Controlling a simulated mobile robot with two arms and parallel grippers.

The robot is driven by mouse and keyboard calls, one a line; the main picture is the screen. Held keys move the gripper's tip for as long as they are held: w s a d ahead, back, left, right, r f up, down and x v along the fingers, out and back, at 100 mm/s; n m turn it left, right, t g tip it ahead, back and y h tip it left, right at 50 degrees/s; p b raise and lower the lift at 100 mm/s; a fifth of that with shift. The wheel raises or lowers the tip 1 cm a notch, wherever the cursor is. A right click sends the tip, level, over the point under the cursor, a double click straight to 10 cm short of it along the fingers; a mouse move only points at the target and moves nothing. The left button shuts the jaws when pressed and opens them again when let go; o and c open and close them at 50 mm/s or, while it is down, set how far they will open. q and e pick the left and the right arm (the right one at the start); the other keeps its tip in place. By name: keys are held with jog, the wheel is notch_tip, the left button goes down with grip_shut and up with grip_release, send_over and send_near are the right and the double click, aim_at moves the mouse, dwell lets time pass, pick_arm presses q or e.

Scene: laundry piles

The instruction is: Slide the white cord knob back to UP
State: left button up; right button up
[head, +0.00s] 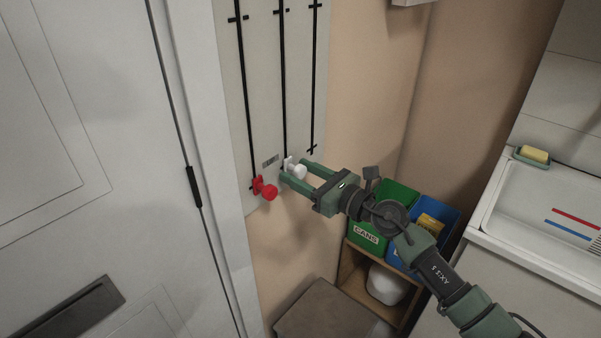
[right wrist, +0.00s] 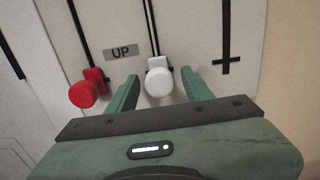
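The white cord knob (head: 298,171) sits low on the middle black line of the pale wall panel (head: 264,112). It also shows in the right wrist view (right wrist: 159,82). A label reading UP (right wrist: 123,52) is on the panel, up and left of the knob. My right gripper (head: 296,174) is open, with one finger on each side of the white knob. Gaps show between the knob and both fingers in the right wrist view. My left gripper is not in view.
A red knob (head: 265,188) is close on the left, near my left-hand finger. The right-hand line shows no knob. A white door (head: 90,130) is left; a CANS bin (head: 368,236), a blue bin and a sink (head: 550,215) are right.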

jog(key=v, duration=0.7)
jog(key=shift+s+d, duration=0.25)
jog(key=shift+d, duration=0.05)
